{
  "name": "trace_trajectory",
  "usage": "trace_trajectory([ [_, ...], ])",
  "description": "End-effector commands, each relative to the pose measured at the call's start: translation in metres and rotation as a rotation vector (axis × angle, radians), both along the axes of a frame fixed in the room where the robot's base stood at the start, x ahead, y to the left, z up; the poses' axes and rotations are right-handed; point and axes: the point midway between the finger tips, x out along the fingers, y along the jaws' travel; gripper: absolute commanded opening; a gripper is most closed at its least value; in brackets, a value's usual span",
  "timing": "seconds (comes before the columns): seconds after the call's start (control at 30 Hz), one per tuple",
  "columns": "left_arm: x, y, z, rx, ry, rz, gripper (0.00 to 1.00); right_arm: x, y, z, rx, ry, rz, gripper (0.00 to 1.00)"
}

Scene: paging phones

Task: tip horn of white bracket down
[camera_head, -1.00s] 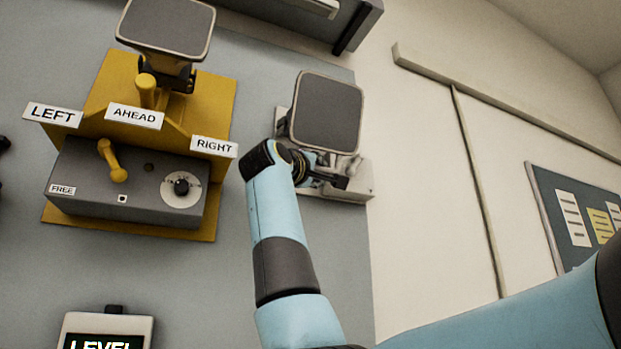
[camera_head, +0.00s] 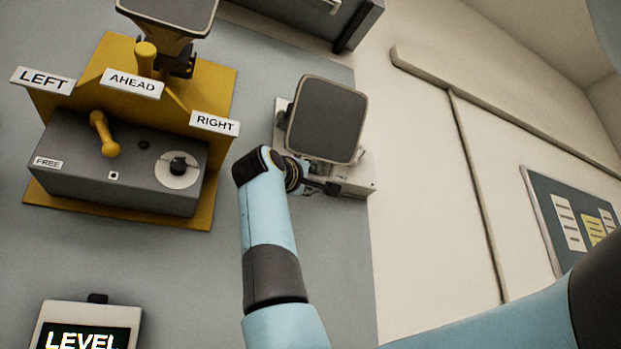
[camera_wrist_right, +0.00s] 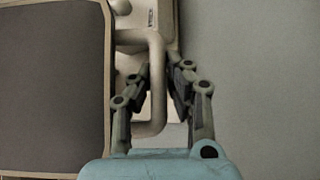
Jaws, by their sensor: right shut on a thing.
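The white bracket (camera_head: 365,179) is fixed to the grey wall panel right of the yellow unit. Its horn (camera_head: 327,119) has a dark rectangular mouth with a pale rim, facing out toward me and tilted slightly. My right gripper (camera_head: 332,187) is at the bracket just below the horn. In the right wrist view, the right gripper (camera_wrist_right: 160,82) has its fingers on either side of a pale bent bar (camera_wrist_right: 157,118) of the bracket, shut on it. The horn's mouth (camera_wrist_right: 50,80) fills the left of that view. My left gripper is not in view.
The yellow unit (camera_head: 222,100) at left carries another horn (camera_head: 170,12), a yellow lever (camera_head: 104,135) and LEFT, AHEAD and RIGHT labels. A display (camera_head: 85,338) reading LEVEL is at lower left. A notice board (camera_head: 545,200) hangs at right.

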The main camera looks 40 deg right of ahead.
Motion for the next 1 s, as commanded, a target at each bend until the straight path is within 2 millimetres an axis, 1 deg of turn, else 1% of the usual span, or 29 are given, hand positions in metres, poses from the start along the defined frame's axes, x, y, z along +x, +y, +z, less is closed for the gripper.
trace_trajectory([
  [0.03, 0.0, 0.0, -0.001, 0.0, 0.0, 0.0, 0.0, 0.002, 0.0, -0.005, 0.006, 0.01, -0.001, 0.15],
  [0.1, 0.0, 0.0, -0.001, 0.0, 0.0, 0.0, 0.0, 0.002, 0.0, -0.005, 0.005, 0.009, -0.001, 0.24],
  [0.13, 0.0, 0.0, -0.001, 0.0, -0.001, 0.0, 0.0, 0.002, 0.0, -0.004, 0.005, 0.008, -0.001, 0.25],
  [0.37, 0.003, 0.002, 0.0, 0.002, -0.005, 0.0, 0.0, 0.001, 0.001, -0.003, 0.003, 0.004, 0.0, 0.25],
  [0.47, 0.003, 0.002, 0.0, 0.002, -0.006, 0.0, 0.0, -0.001, 0.006, -0.005, 0.002, 0.004, 0.003, 0.25],
  [0.57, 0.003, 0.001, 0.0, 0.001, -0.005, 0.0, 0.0, -0.007, 0.019, -0.011, 0.004, 0.005, 0.004, 0.25],
  [0.83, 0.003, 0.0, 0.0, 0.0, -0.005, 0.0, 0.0, -0.031, 0.069, -0.036, 0.007, 0.006, 0.007, 0.25],
  [1.0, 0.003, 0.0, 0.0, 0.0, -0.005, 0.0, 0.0, -0.042, 0.091, -0.046, 0.005, 0.007, 0.004, 0.25],
])
